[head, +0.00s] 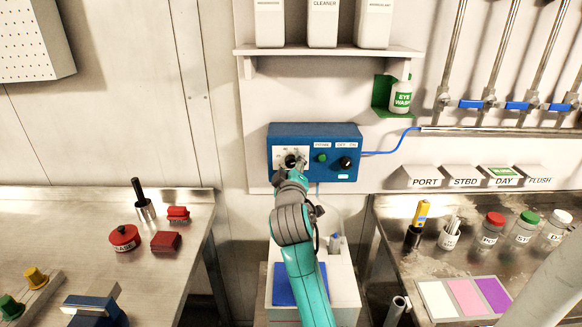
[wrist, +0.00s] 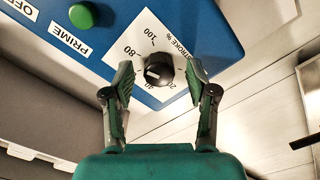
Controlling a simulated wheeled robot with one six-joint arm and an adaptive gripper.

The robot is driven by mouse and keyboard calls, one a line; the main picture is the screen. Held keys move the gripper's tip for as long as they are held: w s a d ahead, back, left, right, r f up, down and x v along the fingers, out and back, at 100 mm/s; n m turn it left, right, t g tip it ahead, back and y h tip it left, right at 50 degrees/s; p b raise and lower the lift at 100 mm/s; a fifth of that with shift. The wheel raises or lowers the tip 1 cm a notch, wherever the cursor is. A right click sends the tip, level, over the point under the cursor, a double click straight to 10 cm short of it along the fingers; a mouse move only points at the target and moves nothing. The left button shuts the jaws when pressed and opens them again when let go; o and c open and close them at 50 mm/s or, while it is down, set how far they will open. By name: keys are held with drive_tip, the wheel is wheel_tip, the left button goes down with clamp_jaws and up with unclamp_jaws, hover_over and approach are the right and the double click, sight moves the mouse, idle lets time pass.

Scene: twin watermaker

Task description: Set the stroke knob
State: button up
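The stroke knob (wrist: 158,70) is black and round with a short white mark on its left side. It sits on a white dial plate (wrist: 172,42) marked STROKE %; 20, 40, 80 and 100 are readable. The mark points left, between 80 and 40; the scale there is partly hidden by a finger. My gripper (wrist: 160,66) is open, one finger on each side of the knob, with a visible gap on both sides. In the head view my gripper (head: 293,171) is at the left half of the blue pump box (head: 333,131), partly covering the dial.
On the box, a green PRIME button (head: 321,158) and a black OFF/ON switch (head: 345,162) are right of the dial. A shelf (head: 330,51) with bottles is above. An eye wash bottle (head: 401,98) is at upper right. Cluttered benches flank the box below.

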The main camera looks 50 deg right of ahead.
drive_tip(key=v, duration=1.2)
idle(0.5)
drive_tip(key=s+a+f+n+t+y, duration=0.2)
drive_tip(key=s+a+f+y, duration=0.25)
drive_tip(key=a+f, duration=0.45)
drive_tip(key=s+a+f+n+t+y, duration=0.15)
drive_tip(key=s+a+f+y, duration=0.3)
drive_tip(key=a+f, duration=0.55)
drive_tip(key=s+a+f+m+y, duration=0.1)
drive_tip(key=s+a, duration=0.1)
drive_tip(key=s, duration=0.6)
drive_tip(key=s+a+f+m+y, duration=0.1)
drive_tip(key=s+a+f+y, duration=0.1)
drive_tip(key=s, duration=0.6)
drive_tip(key=s+a+f+m+y, duration=0.1)
drive_tip(key=s+a+f, duration=0.1)
drive_tip(key=s, duration=0.6)
drive_tip(key=shift+s+a+f+y, duration=0.2)
drive_tip(key=shift+s+a+y, duration=0.1)
drive_tip(key=shift+s+a, duration=0.05)
drive_tip(key=shift+g, duration=0.25)
